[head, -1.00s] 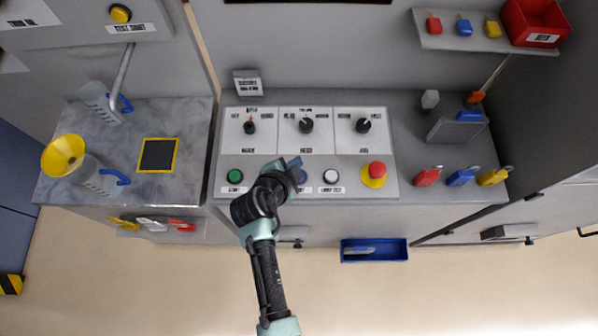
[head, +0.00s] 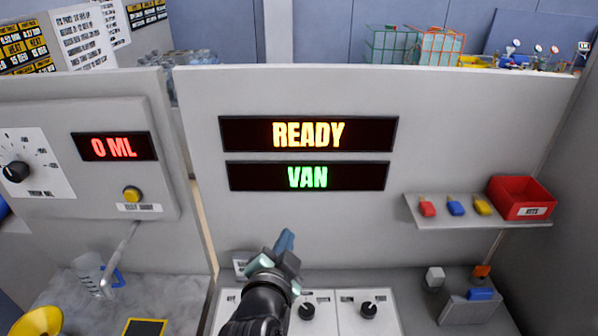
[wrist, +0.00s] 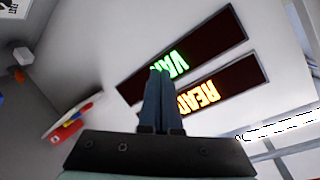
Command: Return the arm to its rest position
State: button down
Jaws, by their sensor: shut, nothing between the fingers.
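My gripper (head: 284,241) shows at the bottom middle of the head view, raised in front of the grey upright panel and above the row of knobs. Its blue-grey fingers (wrist: 158,100) are together and empty in the wrist view. They point toward the two display panels, which appear turned over there. The upper display (head: 308,134) reads READY in yellow. The lower display (head: 307,177) reads VAN in green. My forearm hides the left part of the knob panel.
A shelf (head: 480,222) at right holds red, blue and yellow pieces and a red bin (head: 520,198). At left are a 0 ML display (head: 114,147), a yellow button (head: 132,194), a clear jug (head: 92,275) and a yellow funnel (head: 38,322).

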jog(key=s+d+r+n+t+b, duration=0.1)
jog(key=s+r+n+t+b, duration=0.2)
jog(key=r, duration=1)
jog(key=s+d+r+n+t, duration=0.15)
jog(key=r+t, duration=0.25)
jog(key=r, duration=0.9)
jog(key=s+r+n+t+y+b, duration=0.1)
jog(key=s+r+n+t, duration=0.4)
jog(key=s+r, duration=0.8)
jog(key=shift+s+r+t+y+b, duration=0.15)
jog(key=shift+r+t+y+b, duration=0.2)
jog(key=shift+r+t+y, duration=0.25)
jog(key=shift+n, duration=0.25)
